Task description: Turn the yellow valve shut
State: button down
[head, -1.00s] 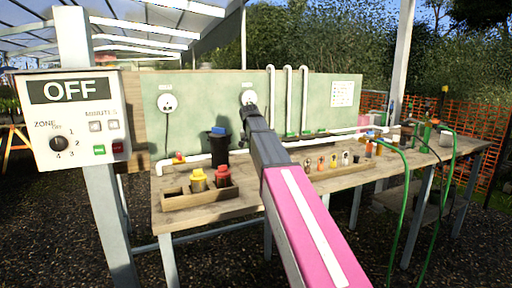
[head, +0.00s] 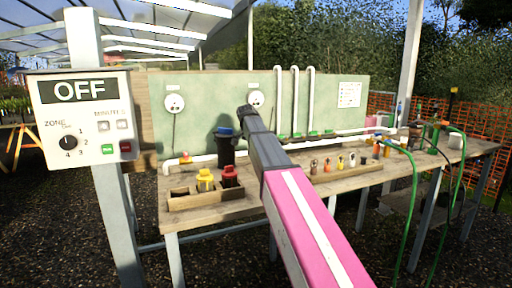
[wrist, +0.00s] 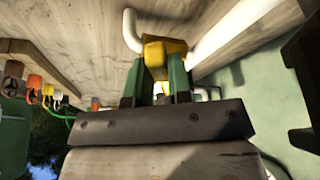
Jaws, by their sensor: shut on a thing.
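In the wrist view, a yellow valve (wrist: 165,48) sits on a white pipe (wrist: 235,32). The green fingers of my gripper (wrist: 155,82) stand either side of its yellow part and are shut on it. How far the valve is turned cannot be told. In the head view, my pink and dark arm reaches over the bench and hides the gripper's fingers and the valve they hold.
A wooden bench (head: 190,220) carries a tray (head: 215,205) with yellow-capped and red-capped items. A dark canister (head: 225,150) stands behind it. A control box (head: 85,120) reading OFF is on a post at left. Green hoses (head: 410,200) hang at right.

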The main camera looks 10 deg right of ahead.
jog(key=c, duration=1)
grip_release()
jog(key=shift+c, duration=0.2)
jog(key=v, duration=1)
jog(key=shift+r, duration=0.4)
jog(key=shift+s, duration=0.1)
